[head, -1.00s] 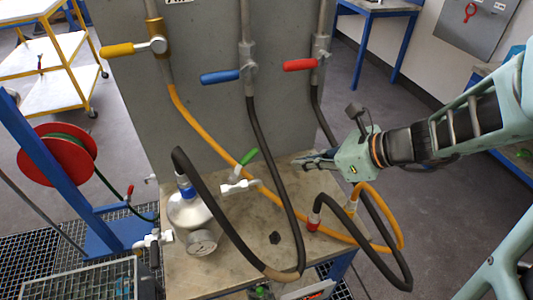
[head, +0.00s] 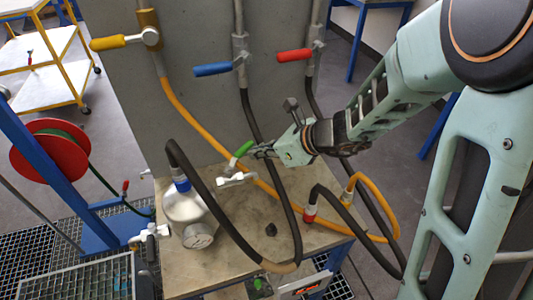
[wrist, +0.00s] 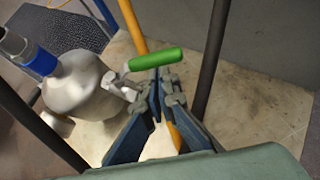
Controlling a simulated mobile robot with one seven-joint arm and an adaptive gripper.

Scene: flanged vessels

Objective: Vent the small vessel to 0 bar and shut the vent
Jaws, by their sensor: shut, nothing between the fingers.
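The small silver vessel (head: 187,210) stands on the bench with a blue band at its neck and a round gauge (head: 198,236) on its front; the gauge's needle is too small to read. A valve (head: 236,180) with a green lever (head: 243,148) sits to the vessel's right. My gripper (head: 254,152) is shut and empty, its fingertips close to the green lever. In the wrist view the green lever (wrist: 155,59) lies just beyond the fingertips (wrist: 168,75), with the vessel (wrist: 85,85) to the left. I cannot tell whether the fingertips touch the lever.
Yellow (head: 122,42), blue (head: 213,69) and red (head: 295,55) handled valves are on the grey panel behind. An orange hose (head: 205,133) and black hoses (head: 252,115) cross the space around my gripper.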

